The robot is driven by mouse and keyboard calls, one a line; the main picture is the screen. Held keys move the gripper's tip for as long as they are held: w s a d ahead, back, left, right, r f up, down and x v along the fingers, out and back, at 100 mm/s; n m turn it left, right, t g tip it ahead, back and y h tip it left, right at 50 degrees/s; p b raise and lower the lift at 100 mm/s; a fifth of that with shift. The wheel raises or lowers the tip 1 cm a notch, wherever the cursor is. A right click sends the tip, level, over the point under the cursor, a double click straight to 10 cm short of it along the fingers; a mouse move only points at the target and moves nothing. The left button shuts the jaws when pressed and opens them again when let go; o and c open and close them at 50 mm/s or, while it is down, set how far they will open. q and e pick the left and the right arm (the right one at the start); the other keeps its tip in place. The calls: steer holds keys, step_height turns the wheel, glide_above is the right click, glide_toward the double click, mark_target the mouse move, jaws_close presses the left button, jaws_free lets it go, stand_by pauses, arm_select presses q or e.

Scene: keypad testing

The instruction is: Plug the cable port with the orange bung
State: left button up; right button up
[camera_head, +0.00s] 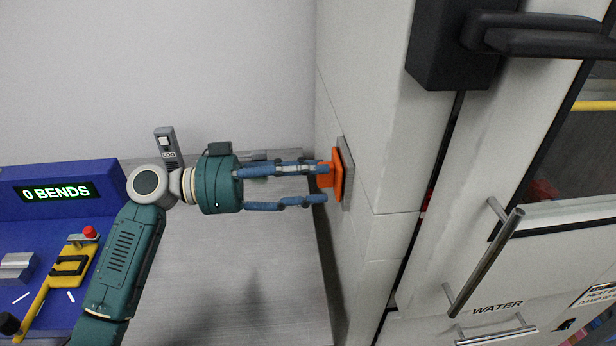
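The orange bung (337,184) is at the grey square plate (347,170) on the side wall of the pale cabinet. Its wide face lies against or very close to the plate, and a smaller grip part sticks out to the left. The port opening itself is hidden behind the bung. My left gripper (324,183) reaches in from the left with its fingers spread around the grip part. The upper fingers overlap it in the picture; the lower finger shows a gap below it. My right gripper is not in view.
The cabinet (375,130) fills the right side, with a black latch (455,45) and a metal door handle (485,262). A blue console (55,225) with a "0 BENDS" display stands at left. The grey worktop (260,270) below my gripper is clear.

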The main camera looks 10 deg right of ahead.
arm_select(q)
steer(key=a, duration=0.8)
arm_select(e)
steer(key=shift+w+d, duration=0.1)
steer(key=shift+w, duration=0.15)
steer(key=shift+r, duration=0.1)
